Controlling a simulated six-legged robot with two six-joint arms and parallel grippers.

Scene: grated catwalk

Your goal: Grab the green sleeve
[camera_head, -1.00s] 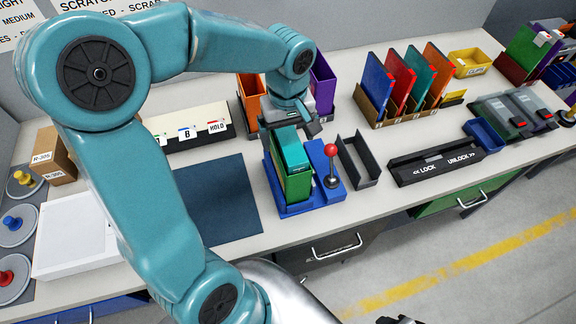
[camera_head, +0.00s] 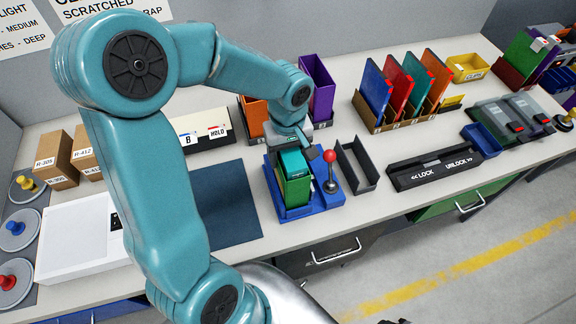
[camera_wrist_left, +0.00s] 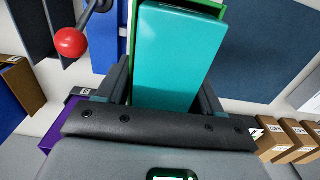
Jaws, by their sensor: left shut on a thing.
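The green sleeve (camera_head: 294,190) stands upright in a blue base (camera_head: 327,200) on the bench. A teal case (camera_head: 293,163) sits inside it with its top showing. In the left wrist view the teal case (camera_wrist_left: 180,50) fills the middle, with a thin green edge of the sleeve (camera_wrist_left: 205,5) beyond it. The exact contact is hidden behind the fingers and palm. In the head view my left gripper (camera_head: 300,145) is at the sleeve's top. My right gripper is not in view.
A red-knobbed lever (camera_head: 330,170) rises from the base beside the sleeve, close to my gripper. An empty dark tray (camera_head: 358,165) lies to the right. Orange (camera_head: 254,115) and purple (camera_head: 319,90) sleeves stand behind. A dark blue mat (camera_head: 222,200) to the left is clear.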

